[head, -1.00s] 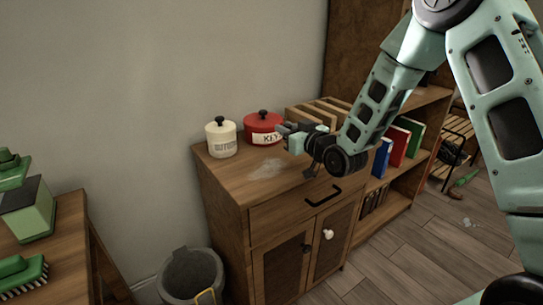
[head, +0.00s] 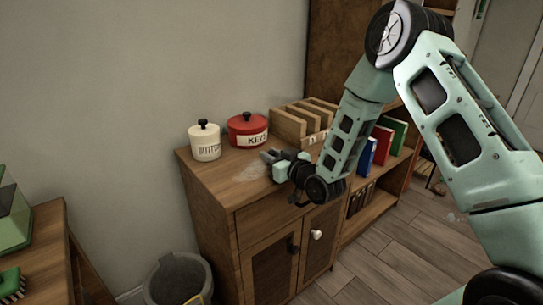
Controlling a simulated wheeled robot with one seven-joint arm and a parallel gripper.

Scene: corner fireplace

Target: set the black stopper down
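My gripper (head: 270,156) is low over the right part of the wooden cabinet top (head: 215,177), in front of the red KEYS tin (head: 248,129). Its dark fingertips point left and are small in view. I cannot tell whether they are open or shut, or whether they touch the top. I cannot make out a separate black stopper; anything between the fingers is too small or hidden. The white BUTTONS jar (head: 205,142) stands at the back left with its black-knobbed lid on.
A wooden rack (head: 290,125) stands right of the tin. A pale patch (head: 250,173) marks the bare top left of my gripper. Shelves with books (head: 383,141) are at right, a grey bin (head: 180,278) at lower left, and another table (head: 48,235) at far left.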

